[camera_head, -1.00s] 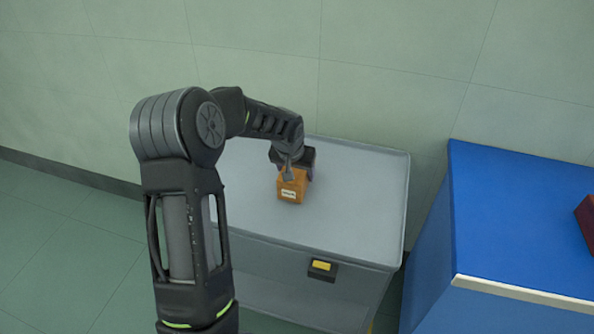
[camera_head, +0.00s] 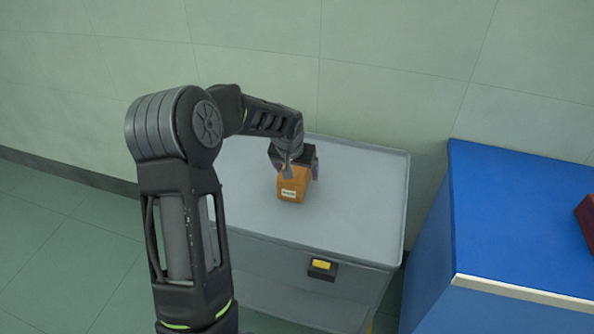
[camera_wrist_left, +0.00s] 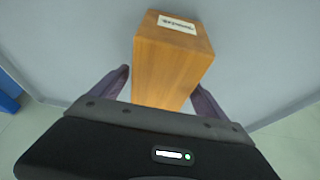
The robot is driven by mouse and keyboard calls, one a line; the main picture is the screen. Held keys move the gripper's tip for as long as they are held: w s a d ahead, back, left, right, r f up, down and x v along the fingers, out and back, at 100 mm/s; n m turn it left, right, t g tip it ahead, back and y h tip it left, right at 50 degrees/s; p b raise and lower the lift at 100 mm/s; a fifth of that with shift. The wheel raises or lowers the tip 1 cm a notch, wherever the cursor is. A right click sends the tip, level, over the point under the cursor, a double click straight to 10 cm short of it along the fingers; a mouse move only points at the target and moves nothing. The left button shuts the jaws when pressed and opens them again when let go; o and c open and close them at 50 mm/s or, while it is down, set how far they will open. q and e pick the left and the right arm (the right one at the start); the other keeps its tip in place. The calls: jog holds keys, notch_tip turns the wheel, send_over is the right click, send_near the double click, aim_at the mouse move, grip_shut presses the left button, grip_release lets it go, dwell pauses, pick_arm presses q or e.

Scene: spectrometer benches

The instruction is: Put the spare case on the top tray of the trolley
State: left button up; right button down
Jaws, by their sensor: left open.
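The spare case (camera_head: 293,187) is a small orange-brown box with a white label. It stands on the grey top tray (camera_head: 360,200) of the trolley in the head view. In the left wrist view the case (camera_wrist_left: 172,65) is upright between the fingers, with its labelled face away from the palm. My left gripper (camera_head: 301,170) is at the case's far side, its fingers spread around it. The left wrist view shows a gap beside each finger of the gripper (camera_wrist_left: 164,88), so it is open. My right gripper is not in view.
A blue bench (camera_head: 520,220) with a pale front edge stands right of the trolley, and a dark red object (camera_head: 587,220) lies at its right edge. A yellow-and-black fitting (camera_head: 322,268) is on the trolley's front. The tray around the case is bare. A wall is behind.

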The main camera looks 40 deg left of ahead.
pick_arm(q)
jog(key=b+v, duration=0.1)
jog(key=v, duration=1)
jog(key=shift+s+d+r, duration=0.1)
dwell(0.5)
